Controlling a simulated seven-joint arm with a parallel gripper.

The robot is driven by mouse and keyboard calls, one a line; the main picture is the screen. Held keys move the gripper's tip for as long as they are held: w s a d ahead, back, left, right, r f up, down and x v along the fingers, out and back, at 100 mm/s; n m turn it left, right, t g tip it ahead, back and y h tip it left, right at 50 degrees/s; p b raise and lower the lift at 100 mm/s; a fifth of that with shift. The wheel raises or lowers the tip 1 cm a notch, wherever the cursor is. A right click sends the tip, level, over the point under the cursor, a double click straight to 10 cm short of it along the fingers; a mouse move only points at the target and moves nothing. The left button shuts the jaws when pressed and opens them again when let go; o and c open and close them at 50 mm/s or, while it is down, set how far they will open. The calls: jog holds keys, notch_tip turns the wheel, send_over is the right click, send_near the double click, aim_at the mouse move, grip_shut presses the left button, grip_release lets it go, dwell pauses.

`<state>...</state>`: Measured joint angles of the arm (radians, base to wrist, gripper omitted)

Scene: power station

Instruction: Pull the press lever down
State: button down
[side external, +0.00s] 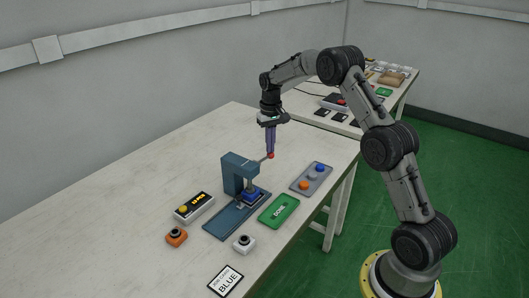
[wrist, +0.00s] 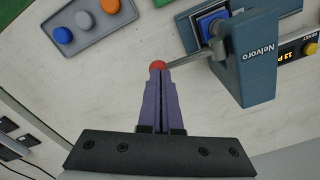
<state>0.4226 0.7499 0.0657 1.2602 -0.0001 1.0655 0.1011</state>
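The press (side external: 238,175) is a blue-grey C-shaped frame on a flat blue base, standing on the table. Its lever (side external: 262,160) is a thin grey rod that sticks out from the frame and ends in a red ball (side external: 271,155). My gripper (side external: 270,150) points down with its purple fingers together, the tips right at the top of the red ball. In the wrist view the shut fingertips (wrist: 159,74) overlap the edge of the red ball (wrist: 158,65), and the lever rod (wrist: 187,58) runs right to the press (wrist: 251,62). Whether they touch the ball is unclear.
A grey panel with coloured buttons (side external: 300,187) and a green DONE plate (side external: 271,219) lie near the press. The table's left side is clear.

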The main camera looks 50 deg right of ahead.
jog(key=shift+f, duration=0.4)
dwell(0.3)
jog(key=shift+r, duration=3.85)
